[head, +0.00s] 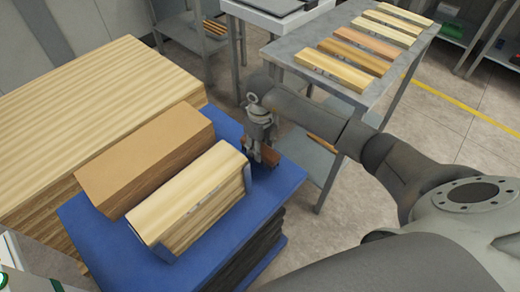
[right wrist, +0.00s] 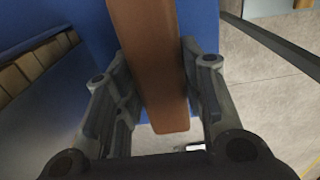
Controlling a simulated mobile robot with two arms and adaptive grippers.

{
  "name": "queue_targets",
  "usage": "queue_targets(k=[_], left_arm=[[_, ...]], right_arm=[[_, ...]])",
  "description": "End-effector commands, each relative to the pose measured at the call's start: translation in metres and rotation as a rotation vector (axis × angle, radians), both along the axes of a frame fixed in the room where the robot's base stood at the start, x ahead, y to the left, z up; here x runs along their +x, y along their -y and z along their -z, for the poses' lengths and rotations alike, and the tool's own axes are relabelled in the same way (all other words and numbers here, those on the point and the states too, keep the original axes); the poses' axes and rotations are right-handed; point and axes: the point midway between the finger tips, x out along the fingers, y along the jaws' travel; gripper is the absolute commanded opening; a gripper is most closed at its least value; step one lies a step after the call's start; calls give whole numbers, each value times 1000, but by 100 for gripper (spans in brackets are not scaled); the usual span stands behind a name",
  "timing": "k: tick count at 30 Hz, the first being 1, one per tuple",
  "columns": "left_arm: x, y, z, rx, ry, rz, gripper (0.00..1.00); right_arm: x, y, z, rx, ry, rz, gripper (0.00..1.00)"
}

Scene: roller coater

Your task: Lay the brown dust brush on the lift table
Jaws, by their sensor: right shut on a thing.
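My right gripper (head: 262,150) is shut on the brown dust brush (head: 271,156) at the right back part of the blue lift table (head: 280,185). In the right wrist view, the brush (right wrist: 150,60) is a long brown bar between the two fingers (right wrist: 158,95); its far end runs out of the top of the picture. The blue top (right wrist: 197,22) shows behind it. I cannot tell whether the brush touches the table. My left gripper is not in view.
Two stacks of wood boards, a brown one (head: 145,160) and a pale one (head: 195,195), stand on the blue table. A large board stack (head: 90,95) is at left. A grey table (head: 290,52) with several wood pieces is behind. Bare blue surface lies right of the stacks.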

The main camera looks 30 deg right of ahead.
Motion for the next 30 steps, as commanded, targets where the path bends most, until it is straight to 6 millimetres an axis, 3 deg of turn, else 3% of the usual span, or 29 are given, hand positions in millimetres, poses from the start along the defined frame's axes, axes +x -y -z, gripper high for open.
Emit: queue_targets(k=[4,14,15,20,30], left_arm=[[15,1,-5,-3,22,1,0],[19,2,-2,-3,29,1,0],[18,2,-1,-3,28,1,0],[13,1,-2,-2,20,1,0],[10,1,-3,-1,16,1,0]], right_arm=[[-1,-1,19,1,-3,0,11],[0,0,24,0,0,-1,11],[0,0,24,0,0,-1,38],[0,0,23,0,0,0,59],[0,0,21,1,0,0,59]])
